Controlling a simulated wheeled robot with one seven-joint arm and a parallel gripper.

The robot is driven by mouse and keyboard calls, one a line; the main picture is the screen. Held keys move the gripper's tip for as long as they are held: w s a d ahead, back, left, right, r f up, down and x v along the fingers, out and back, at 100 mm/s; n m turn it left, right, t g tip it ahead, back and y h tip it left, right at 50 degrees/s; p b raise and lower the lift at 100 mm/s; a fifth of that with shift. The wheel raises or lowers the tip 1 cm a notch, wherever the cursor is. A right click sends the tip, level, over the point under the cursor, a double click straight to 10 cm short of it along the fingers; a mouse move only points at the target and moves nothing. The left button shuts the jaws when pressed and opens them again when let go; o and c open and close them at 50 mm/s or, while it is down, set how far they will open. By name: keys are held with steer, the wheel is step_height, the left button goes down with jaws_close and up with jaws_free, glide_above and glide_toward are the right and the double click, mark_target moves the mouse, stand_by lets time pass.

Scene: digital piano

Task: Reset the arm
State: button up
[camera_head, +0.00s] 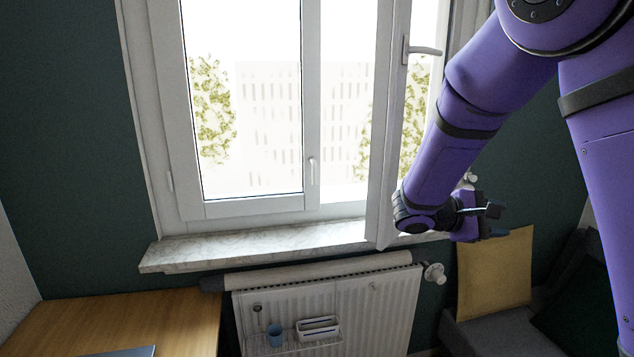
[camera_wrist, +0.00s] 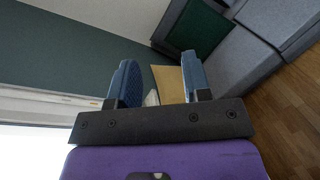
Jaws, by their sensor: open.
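My gripper (camera_head: 492,218) is at the end of my purple arm, at the right of the head view, in front of the window's right side and above the sofa. In the wrist view its two blue fingers (camera_wrist: 157,88) stand apart with nothing held between them. A yellow cushion (camera_wrist: 168,86) shows beyond the gap between the fingers. My arm reaches down from the upper right in the head view and hides part of the window and wall.
An open window sash (camera_head: 386,150) stands near my forearm. A marble sill (camera_head: 250,247) and a radiator (camera_head: 375,310) are below. A wooden desk (camera_head: 130,315) is at lower left. The yellow cushion (camera_head: 497,270) rests on the grey sofa (camera_head: 480,330) at lower right.

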steer(key=s+d+r+m+g+y, duration=0.1)
steer(key=s+r+m+y, duration=0.15)
steer(key=s+y, duration=0.35)
steer(key=s+d+r+m+g+y, duration=0.1)
steer(key=s+m+y, duration=0.2)
steer(key=s, duration=0.5)
steer(key=s+a+r+m+t+y, duration=0.1)
steer(key=s+a+r+t+y, duration=0.1)
steer(key=s, duration=0.4)
steer(key=s+a+r+m+t+y, duration=0.2)
steer(key=s+a+r+t+y, duration=0.1)
steer(key=s+a+t+y, duration=0.1)
steer(key=shift+s+a+r+t+y, duration=0.35)
steer(key=shift+s+a+y, duration=0.3)
steer(key=shift+s, duration=0.25)
